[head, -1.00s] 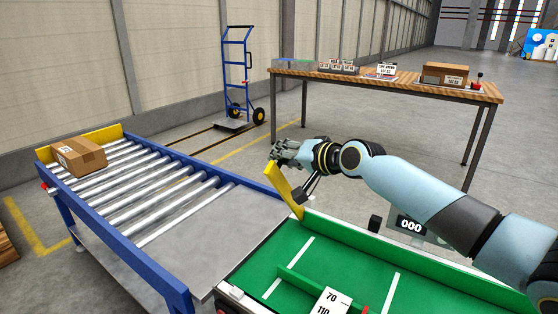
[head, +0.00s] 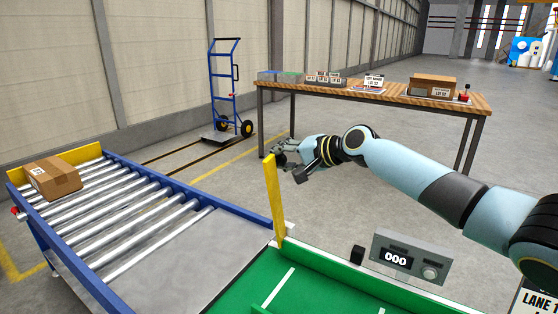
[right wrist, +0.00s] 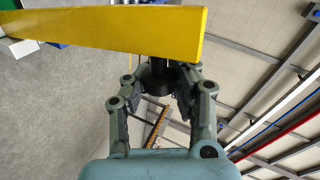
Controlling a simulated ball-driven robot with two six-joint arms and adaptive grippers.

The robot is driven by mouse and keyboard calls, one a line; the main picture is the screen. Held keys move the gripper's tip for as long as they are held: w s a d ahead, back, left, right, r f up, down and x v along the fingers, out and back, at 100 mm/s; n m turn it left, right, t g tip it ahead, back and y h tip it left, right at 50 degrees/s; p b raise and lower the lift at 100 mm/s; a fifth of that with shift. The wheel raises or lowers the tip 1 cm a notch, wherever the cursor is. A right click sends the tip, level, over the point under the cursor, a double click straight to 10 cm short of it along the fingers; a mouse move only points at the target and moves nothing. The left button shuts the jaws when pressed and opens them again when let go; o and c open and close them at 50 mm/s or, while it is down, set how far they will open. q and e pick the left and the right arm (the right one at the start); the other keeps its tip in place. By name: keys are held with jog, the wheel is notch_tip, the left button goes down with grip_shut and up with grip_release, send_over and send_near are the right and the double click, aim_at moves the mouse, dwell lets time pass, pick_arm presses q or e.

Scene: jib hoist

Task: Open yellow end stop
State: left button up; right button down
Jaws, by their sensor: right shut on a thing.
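The yellow end stop (head: 276,198) is a flat bar standing up at the corner between the roller table and the green belt in the head view. It crosses the top of the right wrist view (right wrist: 120,33). My right gripper (head: 281,155) is at the far side of the bar's upper end. In the right wrist view its fingers (right wrist: 158,78) are closed around a dark knob (right wrist: 157,76) at the bar's free end, partly hidden by the bar and fingers. My left gripper is not in view.
The roller table (head: 165,196) with a cardboard box (head: 55,178) stands left. The green belt (head: 305,290) is in front, with a grey display box (head: 411,258) reading 000 at its far edge. A wooden table (head: 350,92) and blue hand truck (head: 226,90) stand behind.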

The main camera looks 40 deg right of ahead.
pick_arm(q)
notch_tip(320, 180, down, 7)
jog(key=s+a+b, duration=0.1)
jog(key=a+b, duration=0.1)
jog(key=b, duration=0.5)
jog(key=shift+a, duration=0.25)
pick_arm(e)
jog(key=w+d+f+m+g+y, duration=0.1)
jog(key=w+d+m, duration=0.1)
jog(key=d, duration=0.7)
jog(key=shift+w+f+m+y, duration=0.3)
jog(key=shift+w+y, duration=0.1)
jog(key=shift+w, duration=0.3)
jog(key=c, duration=1.5)
grip_release()
jog(key=o, duration=0.5)
jog(key=shift+s+d+r, duration=0.15)
jog(key=shift+s, duration=0.05)
jog(key=shift+c, duration=0.2)
jog(key=shift+w+r, duration=0.1)
jog(key=shift+w, duration=0.05)
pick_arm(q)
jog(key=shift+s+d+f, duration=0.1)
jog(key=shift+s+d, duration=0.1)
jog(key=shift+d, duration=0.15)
pick_arm(e)
jog(key=v, duration=1.2)
